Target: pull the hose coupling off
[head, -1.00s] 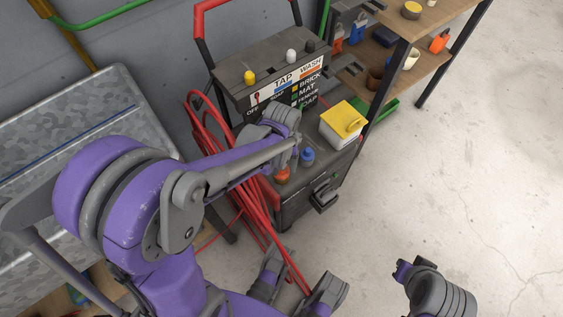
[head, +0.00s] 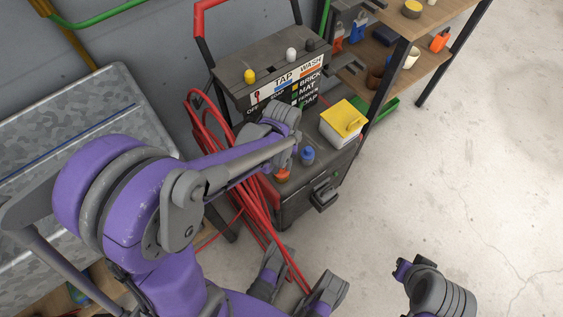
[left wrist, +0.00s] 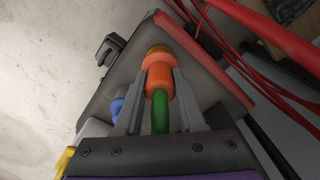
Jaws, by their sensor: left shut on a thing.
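The orange hose coupling (left wrist: 158,78) sits between my left gripper's fingers (left wrist: 160,82) in the left wrist view. A green hose (left wrist: 160,112) runs from it toward the palm. A brass-coloured ring (left wrist: 158,50) shows at its far end, against the grey cart; how firmly it is seated there cannot be told. In the head view the coupling (head: 283,175) is low on the cart's front ledge, just below my left gripper (head: 288,162), partly hidden by it. My right gripper (head: 401,270) shows at the bottom right, away from the cart; its fingers are unclear.
A blue cap (head: 307,155) stands just right of the coupling. A white box with a yellow lid (head: 343,120) sits farther right on the cart (head: 290,213). Red hose loops (head: 245,190) hang at the left. A shelf (head: 430,72) stands behind right; the floor at right is clear.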

